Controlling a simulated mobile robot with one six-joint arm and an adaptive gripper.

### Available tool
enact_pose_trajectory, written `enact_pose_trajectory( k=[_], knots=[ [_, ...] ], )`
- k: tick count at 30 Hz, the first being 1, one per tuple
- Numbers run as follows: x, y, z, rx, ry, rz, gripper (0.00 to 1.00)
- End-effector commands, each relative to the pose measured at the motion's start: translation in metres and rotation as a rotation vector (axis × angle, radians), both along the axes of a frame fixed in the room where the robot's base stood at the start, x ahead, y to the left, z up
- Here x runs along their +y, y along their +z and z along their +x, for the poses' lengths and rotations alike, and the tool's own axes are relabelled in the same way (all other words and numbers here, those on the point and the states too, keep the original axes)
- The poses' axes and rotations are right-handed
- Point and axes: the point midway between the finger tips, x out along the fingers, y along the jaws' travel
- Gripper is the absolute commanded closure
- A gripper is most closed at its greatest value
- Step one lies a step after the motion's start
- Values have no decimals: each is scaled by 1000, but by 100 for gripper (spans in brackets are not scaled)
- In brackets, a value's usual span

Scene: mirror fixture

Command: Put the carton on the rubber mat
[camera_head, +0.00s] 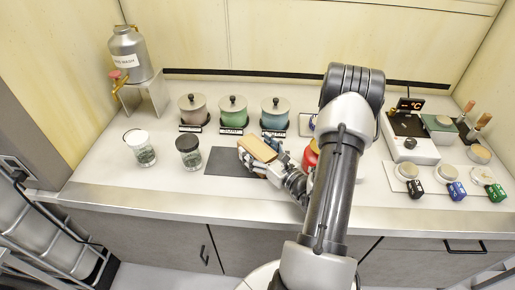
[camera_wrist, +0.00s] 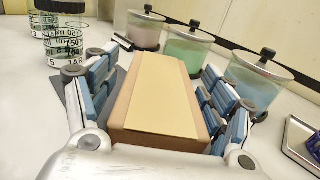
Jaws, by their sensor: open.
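The carton (camera_head: 257,149) is a tan box with a pale yellow face. In the wrist view the carton (camera_wrist: 160,98) lies lengthwise between the blue-padded fingers of my gripper (camera_wrist: 163,62). My gripper (camera_head: 262,158) is open around the carton, with one finger on each side; I cannot tell whether either finger touches it. The dark rubber mat (camera_head: 226,162) lies flat on the bench. The carton appears at or over its right part, and the carton and gripper hide that end. I cannot tell whether the carton rests on it.
Two glass jars, white-lidded (camera_head: 141,147) and black-lidded (camera_head: 189,152), stand left of the mat. Three lidded canisters, grey (camera_head: 194,110), green (camera_head: 233,113) and blue (camera_head: 275,115), stand behind. A red object (camera_head: 310,156) is partly hidden by my arm. A hotplate (camera_head: 411,136) stands right.

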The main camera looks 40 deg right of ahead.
Motion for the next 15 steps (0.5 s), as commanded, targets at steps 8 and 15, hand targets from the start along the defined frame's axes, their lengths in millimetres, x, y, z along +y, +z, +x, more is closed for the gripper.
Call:
enact_pose_trajectory(
  k=[8, 15],
  knots=[
    [0, 4, -21, 2, -6, 4, 24],
    [3, 4, -74, 1, -9, 4, 24]
  ],
)
